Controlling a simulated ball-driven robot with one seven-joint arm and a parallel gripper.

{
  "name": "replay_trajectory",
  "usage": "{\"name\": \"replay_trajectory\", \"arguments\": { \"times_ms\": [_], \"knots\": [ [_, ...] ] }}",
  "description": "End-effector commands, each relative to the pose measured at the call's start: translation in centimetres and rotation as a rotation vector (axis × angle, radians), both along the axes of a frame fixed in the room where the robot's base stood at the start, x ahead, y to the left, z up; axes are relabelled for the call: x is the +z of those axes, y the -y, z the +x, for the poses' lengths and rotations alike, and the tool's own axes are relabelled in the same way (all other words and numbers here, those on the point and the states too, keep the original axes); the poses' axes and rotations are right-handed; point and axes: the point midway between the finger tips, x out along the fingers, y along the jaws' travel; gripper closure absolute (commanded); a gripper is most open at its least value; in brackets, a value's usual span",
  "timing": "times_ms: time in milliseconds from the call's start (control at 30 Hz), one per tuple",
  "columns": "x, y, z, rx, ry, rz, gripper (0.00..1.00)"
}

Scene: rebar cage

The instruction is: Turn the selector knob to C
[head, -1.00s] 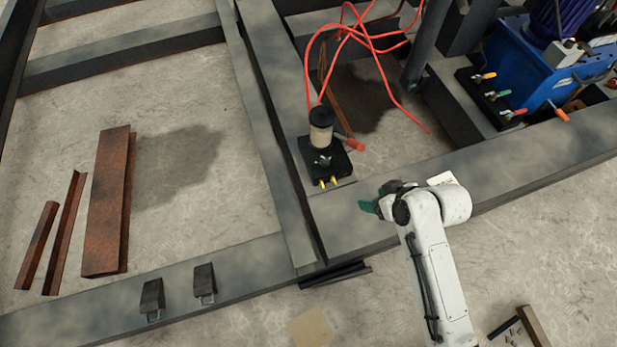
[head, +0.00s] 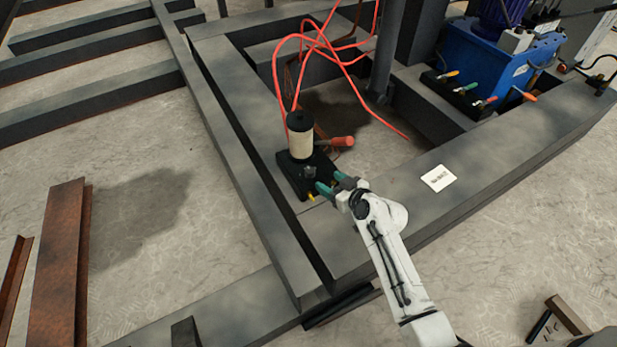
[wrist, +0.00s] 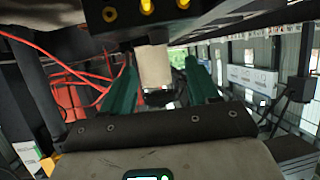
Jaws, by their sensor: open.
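The black control box (head: 292,185) sits on the grey steel beam, with a beige cylinder with a black cap (head: 301,140) on it. A small dark knob (head: 308,172) is on its top face, in front of the cylinder. Its pointer and letters are too small to read. My gripper (head: 329,184) is open at the box's right edge, its green fingers near the knob; contact cannot be told. In the wrist view my gripper (wrist: 162,88) has its fingers apart. The cylinder (wrist: 154,67) shows between them, and the box (wrist: 160,12) is at the top edge.
A red-handled item (head: 336,142) lies just right of the cylinder. Red hoses (head: 330,50) loop behind it. A blue machine (head: 490,62) with coloured levers stands at the back right. A white card (head: 438,178) lies on the front beam. Rusty steel pieces (head: 58,265) are at the left.

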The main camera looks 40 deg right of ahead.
Motion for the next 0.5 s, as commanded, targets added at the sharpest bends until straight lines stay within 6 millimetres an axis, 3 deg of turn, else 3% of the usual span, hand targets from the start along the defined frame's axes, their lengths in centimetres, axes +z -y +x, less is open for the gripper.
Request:
{"name": "replay_trajectory", "arguments": {
  "times_ms": [300, 500],
  "knots": [
    [-2.4, 0.7, 5.3, 0.003, -0.001, 0.001, 0.40],
    [-3.4, 1.0, 7.7, 0.004, -0.002, 0.001, 0.40]
  ]
}}
